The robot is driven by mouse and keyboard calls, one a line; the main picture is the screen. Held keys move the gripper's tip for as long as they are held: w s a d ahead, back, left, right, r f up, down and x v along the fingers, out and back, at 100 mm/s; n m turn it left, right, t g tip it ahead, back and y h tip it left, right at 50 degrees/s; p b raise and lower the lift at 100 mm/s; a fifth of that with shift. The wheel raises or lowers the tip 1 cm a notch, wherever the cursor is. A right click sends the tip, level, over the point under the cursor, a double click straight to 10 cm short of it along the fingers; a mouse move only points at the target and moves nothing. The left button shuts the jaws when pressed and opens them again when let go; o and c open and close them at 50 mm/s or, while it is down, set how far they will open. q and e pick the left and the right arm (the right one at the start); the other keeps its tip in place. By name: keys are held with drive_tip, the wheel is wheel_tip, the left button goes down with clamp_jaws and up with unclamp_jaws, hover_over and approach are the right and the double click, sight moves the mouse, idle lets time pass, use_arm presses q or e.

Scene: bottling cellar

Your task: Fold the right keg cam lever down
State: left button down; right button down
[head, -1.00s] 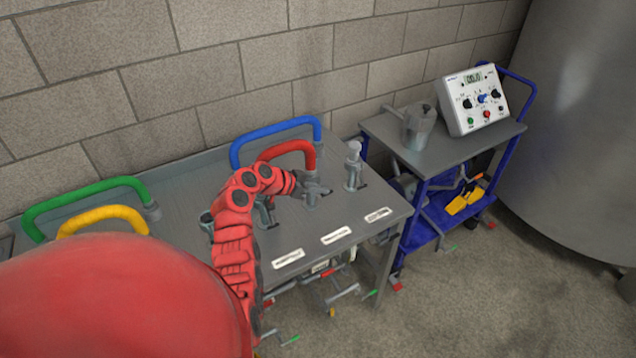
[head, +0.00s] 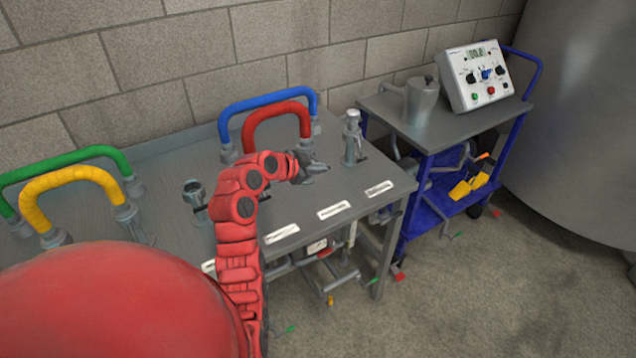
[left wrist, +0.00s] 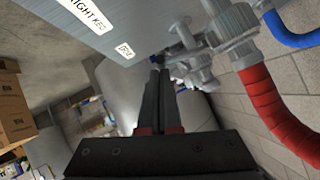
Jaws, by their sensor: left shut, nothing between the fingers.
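My left gripper (head: 316,168) is shut and empty above the bench, beside the end of the red hose (head: 276,112). In the left wrist view the closed fingers (left wrist: 160,76) point past a grey coupling (left wrist: 229,36), which joins the red hose (left wrist: 270,105). A label reading "RIGHT KEG" (left wrist: 84,12) is on the bench edge there. A second grey fitting (left wrist: 188,62) lies beyond, close to the fingertips. I cannot tell whether they touch. In the head view the gripper covers most of the coupling, so its lever's angle is unclear. My right gripper is not in view.
The bench (head: 170,172) carries a blue hose (head: 262,100), green and yellow (head: 75,178) hoses, and upright fittings at left (head: 195,196) and right (head: 352,138). A blue cart (head: 440,205) with a jug (head: 421,102) and control box (head: 478,76) stands at right.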

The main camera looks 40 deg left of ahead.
use_arm(q)
wheel_tip(320, 180, down, 6)
drive_tip(key=m+t+y+b, duration=0.2)
drive_tip(key=m+b, duration=0.1)
drive_tip(key=b, duration=0.9)
drive_tip(key=shift+r+y+b, duration=0.1)
drive_tip(key=shift+y+b, duration=0.25)
drive_tip(key=shift+y, duration=0.05)
drive_tip(key=m+b, duration=0.1)
drive_tip(key=b, duration=0.1)
drive_tip(key=a+f+m+t+y+b, duration=0.1)
drive_tip(key=b, duration=0.2)
drive_tip(key=f+m+t+b, duration=0.1)
drive_tip(key=b, duration=0.1)
drive_tip(key=shift+w+a+f+y+b, duration=0.2)
drive_tip(key=shift+w+a+y+b, duration=0.1)
drive_tip(key=shift+b, duration=0.05)
drive_tip(key=shift+w+a+f+m+t+b, duration=0.15)
drive_tip(key=shift+a+m+t+b, duration=0.15)
drive_tip(key=shift+m+b, duration=0.3)
drive_tip(key=shift+b, duration=0.3)
